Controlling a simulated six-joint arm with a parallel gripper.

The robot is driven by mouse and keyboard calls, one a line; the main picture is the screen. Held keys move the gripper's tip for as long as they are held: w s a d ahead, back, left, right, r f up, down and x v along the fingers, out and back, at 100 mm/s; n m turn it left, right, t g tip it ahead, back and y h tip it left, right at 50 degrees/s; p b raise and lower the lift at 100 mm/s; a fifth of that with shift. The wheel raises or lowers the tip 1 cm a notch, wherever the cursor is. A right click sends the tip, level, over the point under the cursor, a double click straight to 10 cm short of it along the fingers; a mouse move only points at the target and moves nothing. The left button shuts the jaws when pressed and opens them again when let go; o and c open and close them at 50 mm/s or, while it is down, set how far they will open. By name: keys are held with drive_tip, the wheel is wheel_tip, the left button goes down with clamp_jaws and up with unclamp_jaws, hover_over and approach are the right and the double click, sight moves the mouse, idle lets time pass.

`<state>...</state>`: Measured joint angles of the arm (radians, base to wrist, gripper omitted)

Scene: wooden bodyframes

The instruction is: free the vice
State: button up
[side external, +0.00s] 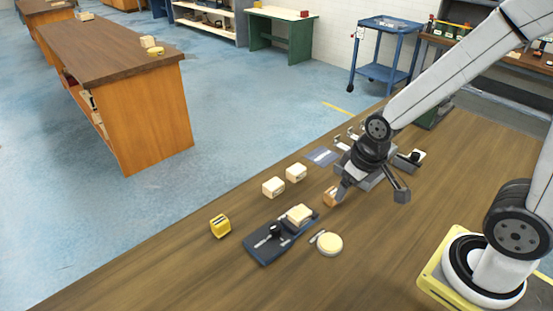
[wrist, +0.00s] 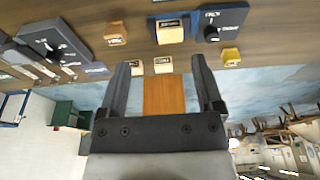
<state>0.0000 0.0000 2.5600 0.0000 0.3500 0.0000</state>
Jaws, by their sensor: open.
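The vice (side external: 266,246) is a dark blue-grey base with a black knob and light lettering, lying on the wooden bench left of my gripper. A pale wooden block (side external: 299,214) sits at its right end, seemingly in the jaws; contact is too small to tell. In the wrist view the vice (wrist: 225,17) is at the top right, with the block (wrist: 170,30) left of it. My gripper (side external: 372,193) is open and empty above the bench, right of the vice. In the wrist view its fingers (wrist: 160,62) are spread wide, with nothing held between them.
An orange wooden block (side external: 330,197) is close by my left fingertip. Two pale blocks (side external: 273,187) (side external: 296,172) lie behind the vice. A yellow item (side external: 220,226) is left, a cream disc (side external: 329,244) in front. Another dark fixture (side external: 405,162) stands behind my gripper.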

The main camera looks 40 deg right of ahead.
drive_tip(key=shift+c, duration=0.2)
drive_tip(key=m+g, duration=0.2)
drive_tip(key=m, duration=0.8)
hover_over(276, 226)
drive_tip(key=f, duration=0.7)
drive_tip(key=shift+s+d+f, duration=0.15)
drive_tip(key=shift+d, duration=0.1)
drive_tip(key=shift+w+a+f+m+g, duration=0.2)
drive_tip(key=shift+a+f+m+g, duration=0.1)
drive_tip(key=shift+m, duration=0.2)
drive_tip(key=shift+f, duration=3.9)
